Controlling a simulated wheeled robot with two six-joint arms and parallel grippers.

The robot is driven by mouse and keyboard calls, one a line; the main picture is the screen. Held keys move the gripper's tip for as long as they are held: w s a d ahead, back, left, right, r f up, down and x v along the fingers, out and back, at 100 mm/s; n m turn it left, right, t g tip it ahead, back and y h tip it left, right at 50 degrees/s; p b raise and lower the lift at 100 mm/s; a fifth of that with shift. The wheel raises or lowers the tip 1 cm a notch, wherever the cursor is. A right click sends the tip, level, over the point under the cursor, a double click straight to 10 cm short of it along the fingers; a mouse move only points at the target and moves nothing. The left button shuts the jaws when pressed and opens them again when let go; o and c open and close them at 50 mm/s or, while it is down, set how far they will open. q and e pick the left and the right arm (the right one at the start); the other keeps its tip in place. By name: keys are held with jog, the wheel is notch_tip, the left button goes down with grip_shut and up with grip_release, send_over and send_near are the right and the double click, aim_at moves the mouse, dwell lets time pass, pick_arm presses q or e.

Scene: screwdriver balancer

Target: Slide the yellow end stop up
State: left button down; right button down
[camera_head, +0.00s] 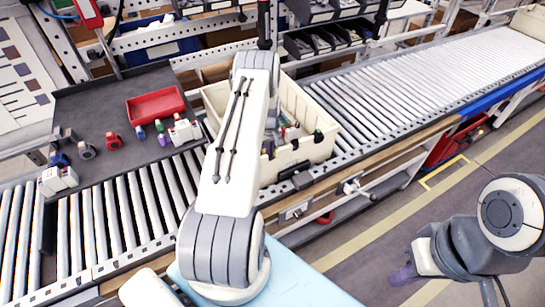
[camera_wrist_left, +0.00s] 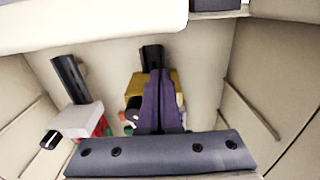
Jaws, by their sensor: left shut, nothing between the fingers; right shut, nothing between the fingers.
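In the left wrist view a yellow block (camera_wrist_left: 179,82) with a black cylinder on top sits inside a cream crate, partly hidden behind my fingers. I cannot tell whether it is the yellow end stop. My left gripper (camera_wrist_left: 158,76) is shut and empty, its purple fingers in front of the block; contact is unclear. In the head view my left gripper is hidden by its own arm over the crate (camera_head: 318,152). My right gripper (camera_head: 403,276) is shut and empty, low over the floor at the right.
A white block with a black handle (camera_wrist_left: 78,120) is left of my fingers in the crate. Roller conveyors (camera_head: 385,95) flank the crate. A red tray (camera_head: 155,106) and several small parts are on the dark table (camera_head: 90,105). A red device (camera_head: 88,12) hangs at upper left.

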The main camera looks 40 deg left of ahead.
pick_arm(q)
jog(key=shift+w+a+b, duration=0.25)
jog(key=shift+a+b, duration=0.35)
jog(key=shift+b, duration=0.3)
jog(key=shift+w+a+b, duration=0.25)
jog(key=shift+a+b, duration=0.3)
jog(key=shift+b, duration=0.35)
dwell(2.5)
jog(key=shift+a+b, duration=0.15)
jog(key=shift+b, duration=0.4)
dwell(1.2)
jog(key=shift+s+d, duration=0.1)
jog(key=shift+d, duration=0.3)
dwell(0.8)
jog(key=shift+r+p, duration=0.65)
jog(key=shift+r, duration=0.35)
